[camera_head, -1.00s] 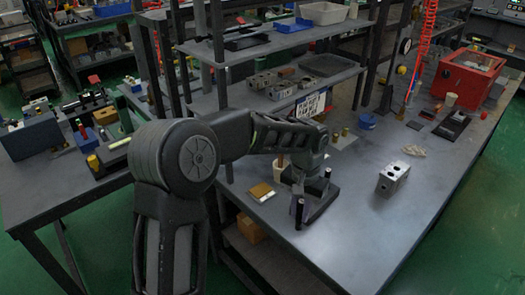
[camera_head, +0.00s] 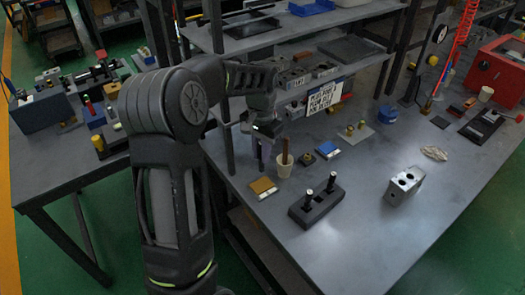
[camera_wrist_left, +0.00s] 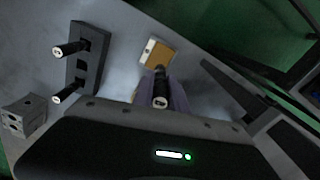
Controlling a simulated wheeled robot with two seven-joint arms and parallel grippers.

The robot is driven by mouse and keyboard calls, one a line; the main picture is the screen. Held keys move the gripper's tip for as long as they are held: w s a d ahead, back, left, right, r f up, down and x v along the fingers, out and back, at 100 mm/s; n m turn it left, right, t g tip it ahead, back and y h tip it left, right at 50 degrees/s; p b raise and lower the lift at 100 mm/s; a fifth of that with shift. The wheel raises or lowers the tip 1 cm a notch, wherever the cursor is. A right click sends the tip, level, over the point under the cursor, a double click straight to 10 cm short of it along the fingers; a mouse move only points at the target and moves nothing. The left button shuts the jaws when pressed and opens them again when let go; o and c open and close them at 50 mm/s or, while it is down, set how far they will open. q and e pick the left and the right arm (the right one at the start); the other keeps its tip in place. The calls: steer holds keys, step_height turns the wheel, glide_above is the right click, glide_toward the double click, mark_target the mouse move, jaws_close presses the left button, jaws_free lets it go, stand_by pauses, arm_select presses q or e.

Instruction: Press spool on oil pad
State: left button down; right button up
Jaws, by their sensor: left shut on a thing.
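My left gripper (camera_head: 266,130) is shut on a dark spool (camera_head: 259,153), which hangs upright below it. In the left wrist view the spool (camera_wrist_left: 160,92) points away from the jaws (camera_wrist_left: 165,103). The oil pad (camera_head: 263,187), a tan square with a pale edge, lies on the bench just below and in front of the spool. The pad (camera_wrist_left: 156,53) also shows just past the spool's tip in the wrist view. I cannot tell whether they touch; the spool looks above the pad. My right gripper is not in view.
A black rack (camera_head: 316,207) with two upright spools stands right of the pad. A cream cup (camera_head: 284,168) with a brown handle in it stands close beside the spool. A metal valve block (camera_head: 402,186) sits farther right.

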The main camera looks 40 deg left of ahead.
mark_target(262, 171)
arm_select(q)
steer(key=shift+f+b, duration=2.05)
steer(key=shift+f, duration=0.85)
steer(key=shift+f+b, duration=0.35)
steer(key=shift+f, duration=0.25)
steer(key=shift+r+p, duration=2.6)
steer(key=shift+r, duration=1)
